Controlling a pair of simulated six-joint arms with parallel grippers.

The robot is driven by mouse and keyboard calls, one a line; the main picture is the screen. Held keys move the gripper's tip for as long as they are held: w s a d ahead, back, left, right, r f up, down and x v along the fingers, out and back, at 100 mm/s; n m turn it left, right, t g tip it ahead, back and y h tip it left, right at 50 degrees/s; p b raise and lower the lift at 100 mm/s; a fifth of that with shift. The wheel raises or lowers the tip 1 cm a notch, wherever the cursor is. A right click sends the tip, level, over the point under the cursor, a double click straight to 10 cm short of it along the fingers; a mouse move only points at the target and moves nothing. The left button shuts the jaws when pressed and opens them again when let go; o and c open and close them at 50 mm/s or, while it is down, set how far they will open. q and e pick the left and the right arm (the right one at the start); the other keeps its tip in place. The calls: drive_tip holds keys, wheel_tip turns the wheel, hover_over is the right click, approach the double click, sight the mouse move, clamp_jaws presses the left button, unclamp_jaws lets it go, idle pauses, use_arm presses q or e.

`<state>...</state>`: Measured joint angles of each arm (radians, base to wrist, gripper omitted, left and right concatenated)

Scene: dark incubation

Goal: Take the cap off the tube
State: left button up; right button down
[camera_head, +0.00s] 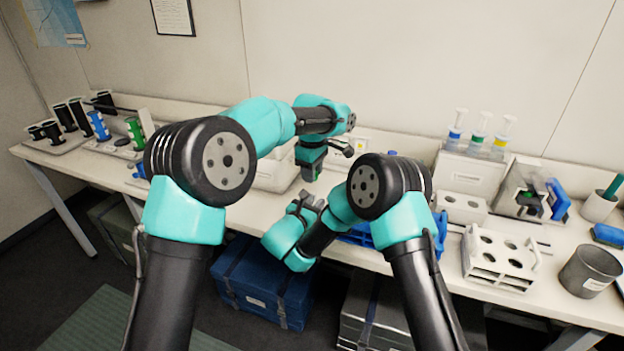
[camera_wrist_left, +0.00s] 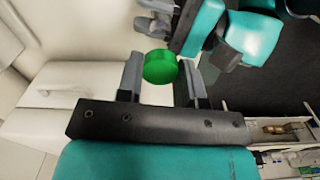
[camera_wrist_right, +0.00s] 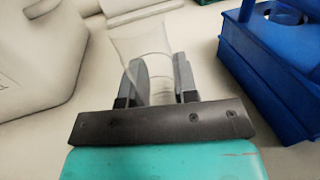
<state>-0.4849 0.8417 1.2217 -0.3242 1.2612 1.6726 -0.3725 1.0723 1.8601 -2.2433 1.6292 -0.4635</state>
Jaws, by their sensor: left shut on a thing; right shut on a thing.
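My left gripper (camera_head: 312,172) points down above the bench and is shut on a round green cap (camera_wrist_left: 160,67), which sits between its fingers in the left wrist view. My right gripper (camera_head: 312,201) is lower and close beneath it. It is shut on a clear tube (camera_wrist_right: 140,48), whose wide end reaches beyond the fingers in the right wrist view. No green shows on the visible part of the tube. My right gripper also shows near the top of the left wrist view (camera_wrist_left: 155,27). In the head view, the cap and tube are too small to make out.
A blue rack (camera_wrist_right: 275,65) stands close to the right of my right gripper in its wrist view. A white rack with holes (camera_head: 500,262) and a grey cup (camera_head: 590,270) stand at the right. Black, blue and green cylinders stand at the far left of the bench.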

idle(0.3)
drive_tip(key=c, duration=0.8)
unclamp_jaws()
drive_tip(key=v, duration=1.2)
